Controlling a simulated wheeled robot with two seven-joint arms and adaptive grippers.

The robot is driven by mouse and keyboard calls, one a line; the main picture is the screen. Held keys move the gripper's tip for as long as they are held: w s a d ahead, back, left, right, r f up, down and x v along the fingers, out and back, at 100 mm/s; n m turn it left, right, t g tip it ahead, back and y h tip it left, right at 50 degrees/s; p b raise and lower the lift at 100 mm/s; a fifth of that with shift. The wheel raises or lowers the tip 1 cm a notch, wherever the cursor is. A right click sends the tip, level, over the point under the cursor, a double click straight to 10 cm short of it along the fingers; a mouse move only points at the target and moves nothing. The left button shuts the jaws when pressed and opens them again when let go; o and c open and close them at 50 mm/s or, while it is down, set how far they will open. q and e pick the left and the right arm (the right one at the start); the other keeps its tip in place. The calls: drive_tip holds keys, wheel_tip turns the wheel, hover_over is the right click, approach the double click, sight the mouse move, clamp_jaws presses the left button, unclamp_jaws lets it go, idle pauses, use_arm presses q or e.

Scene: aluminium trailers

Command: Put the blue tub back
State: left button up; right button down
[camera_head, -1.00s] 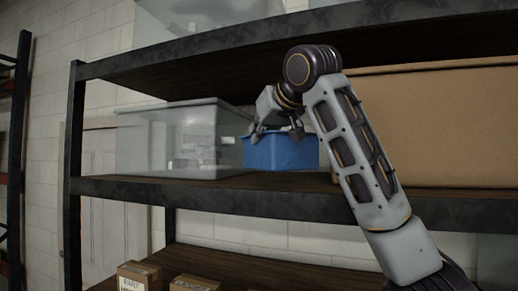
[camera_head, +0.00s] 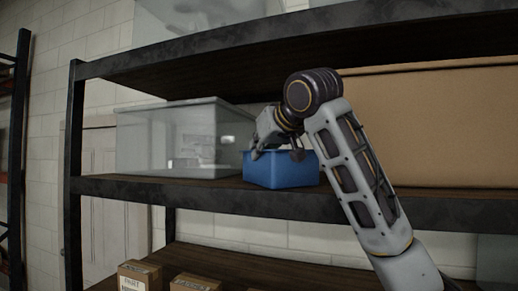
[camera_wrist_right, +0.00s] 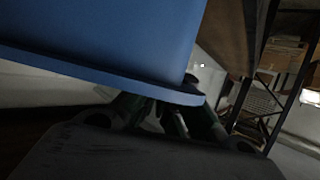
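The blue tub (camera_head: 281,172) is upright on the middle shelf (camera_head: 215,189), close to its front edge, between a clear plastic bin and a large cardboard box. Its base appears to meet the shelf board, though contact is hard to confirm. My right gripper (camera_head: 272,150) is at the tub's rim, its fingers reaching down on it from above. In the right wrist view the blue tub (camera_wrist_right: 115,40) fills the upper left, and its rim lies between the fingers of my right gripper (camera_wrist_right: 165,112). The fingertips are partly hidden by the rim. My left gripper is not in view.
The clear bin (camera_head: 170,142) stands just left of the tub. The cardboard box (camera_head: 435,125) fills the shelf to the right, behind my arm. The upper shelf (camera_head: 200,50) hangs overhead. Small cartons (camera_head: 139,275) stand on the lower shelf.

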drive_tip(key=c, duration=1.6)
unclamp_jaws()
drive_tip(key=shift+c, duration=0.2)
drive_tip(key=shift+r, duration=0.1)
drive_tip(key=shift+s+d+r, duration=0.15)
drive_tip(key=shift+s+d, duration=0.1)
drive_tip(key=shift+s, duration=0.25)
drive_tip(key=b+v, duration=0.3)
drive_tip(key=v, duration=0.8)
drive_tip(key=shift+b, duration=0.35)
